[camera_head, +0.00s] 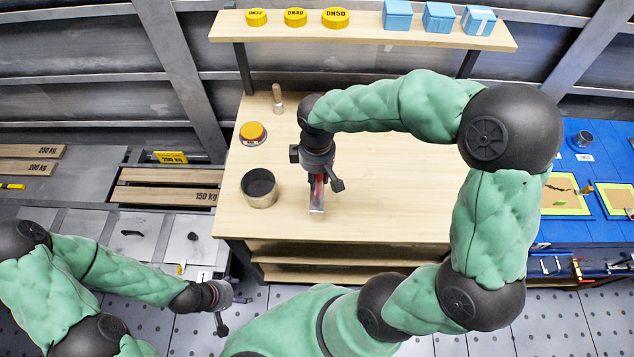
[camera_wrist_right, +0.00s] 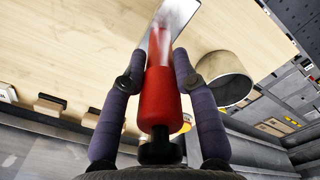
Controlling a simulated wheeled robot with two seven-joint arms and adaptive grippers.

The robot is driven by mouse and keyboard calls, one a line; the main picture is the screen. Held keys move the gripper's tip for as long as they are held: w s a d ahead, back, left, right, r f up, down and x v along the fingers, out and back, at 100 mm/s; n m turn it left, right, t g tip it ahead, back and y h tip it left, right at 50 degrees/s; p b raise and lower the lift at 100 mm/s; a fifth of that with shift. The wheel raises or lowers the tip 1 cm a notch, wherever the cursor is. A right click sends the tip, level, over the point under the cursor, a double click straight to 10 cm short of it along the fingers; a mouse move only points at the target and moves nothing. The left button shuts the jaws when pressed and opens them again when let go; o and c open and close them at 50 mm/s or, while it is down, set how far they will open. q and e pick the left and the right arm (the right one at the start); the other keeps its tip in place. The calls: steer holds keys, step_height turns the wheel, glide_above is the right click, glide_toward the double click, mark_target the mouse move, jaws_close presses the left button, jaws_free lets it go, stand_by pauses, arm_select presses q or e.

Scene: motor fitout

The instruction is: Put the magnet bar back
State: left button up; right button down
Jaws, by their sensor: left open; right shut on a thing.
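The magnet bar has a red handle and a flat shiny metal end, seen in the right wrist view (camera_wrist_right: 160,98). In the head view its metal end (camera_head: 317,209) points toward the table's front edge, over the wooden table top (camera_head: 385,205). My right gripper (camera_head: 317,181) is shut on the red handle, with one finger on each side of it in the right wrist view (camera_wrist_right: 158,75). I cannot tell whether the bar touches the table. My left gripper (camera_head: 230,309) is open and empty, low in front of the table's left corner.
A round metal cup (camera_head: 259,188) stands left of the bar. A yellow-orange button (camera_head: 253,132) and a small wooden-handled tool (camera_head: 278,99) are behind it. A shelf (camera_head: 360,31) with yellow discs and blue boxes spans the back. The table's right side is clear.

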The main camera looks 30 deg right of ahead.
steer(key=shift+w+d+f, duration=0.2)
steer(key=shift+w+f, duration=0.25)
steer(key=shift+f, duration=0.1)
steer(key=shift+w+d+f, duration=0.2)
steer(key=shift+w+f, duration=0.2)
steer(key=shift+f, duration=0.1)
steer(key=shift+w+d+f+b, duration=0.15)
steer(key=shift+f+b, duration=0.25)
steer(key=shift+f, duration=0.5)
steer(key=shift+w+f+b, duration=0.1)
steer(key=shift+f+b, duration=0.3)
steer(key=shift+f, duration=0.5)
steer(key=shift+f, duration=0.1)
steer(key=c, duration=1)
jaws_free()
steer(key=shift+o, duration=0.2)
step_height(320, 180, up, 12)
steer(key=p, duration=0.3)
